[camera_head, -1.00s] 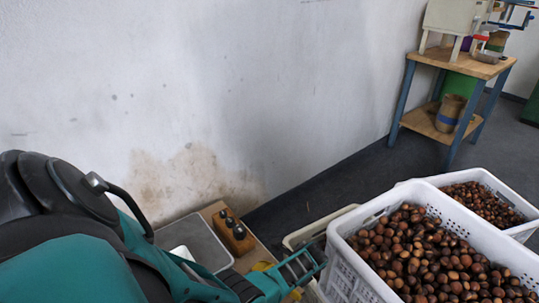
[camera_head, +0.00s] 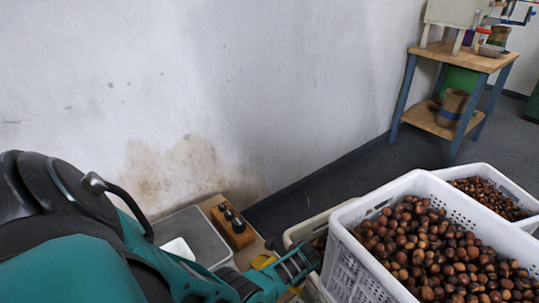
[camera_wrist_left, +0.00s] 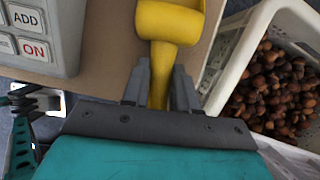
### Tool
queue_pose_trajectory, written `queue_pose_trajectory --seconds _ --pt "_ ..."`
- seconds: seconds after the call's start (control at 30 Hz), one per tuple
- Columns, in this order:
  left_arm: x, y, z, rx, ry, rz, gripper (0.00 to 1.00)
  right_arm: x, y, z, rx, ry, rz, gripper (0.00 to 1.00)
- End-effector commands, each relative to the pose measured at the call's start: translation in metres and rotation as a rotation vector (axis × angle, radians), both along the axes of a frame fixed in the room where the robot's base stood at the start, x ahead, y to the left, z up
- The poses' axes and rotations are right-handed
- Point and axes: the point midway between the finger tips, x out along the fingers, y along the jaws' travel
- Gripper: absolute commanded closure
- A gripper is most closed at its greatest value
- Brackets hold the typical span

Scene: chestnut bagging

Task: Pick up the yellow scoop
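The yellow scoop (camera_head: 263,261) lies on the wooden bench top, mostly hidden behind my left gripper in the head view. In the left wrist view the scoop (camera_wrist_left: 168,22) has its bowl at the top and its handle pointing toward my palm. My left gripper (camera_wrist_left: 161,80) has one grey finger on each side of the handle. The fingers look open, with narrow gaps at the handle. It also shows in the head view (camera_head: 306,258).
A grey scale (camera_wrist_left: 38,62) with buttons stands left of the scoop. A wooden block with dark knobs (camera_head: 233,228) is behind it. White crates of chestnuts (camera_head: 345,262) stand close on the right. A wall rises behind the bench (camera_head: 262,245).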

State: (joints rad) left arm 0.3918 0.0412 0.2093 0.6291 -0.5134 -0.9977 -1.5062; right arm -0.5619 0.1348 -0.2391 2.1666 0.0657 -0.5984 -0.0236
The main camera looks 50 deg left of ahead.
Motion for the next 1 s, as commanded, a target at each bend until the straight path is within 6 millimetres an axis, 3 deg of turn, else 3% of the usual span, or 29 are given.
queue_pose_trajectory --seconds 0.27,0.57,0.77,1.0 --pt "0.000 0.000 0.000 0.000 0.000 0.000 1.00 -0.002 -0.002 -0.003 -0.003 0.006 -0.004 1.00" --pt "0.000 0.000 0.002 0.000 0.000 0.000 1.00 -0.005 -0.002 -0.004 -0.004 0.014 -0.004 1.00" --pt "0.001 0.001 0.024 0.002 -0.002 -0.001 1.00 -0.004 -0.003 0.013 -0.004 0.003 -0.008 1.00" --pt "0.000 0.001 0.066 0.002 -0.002 -0.001 1.00 -0.005 -0.014 0.031 -0.023 -0.004 -0.025 1.00"
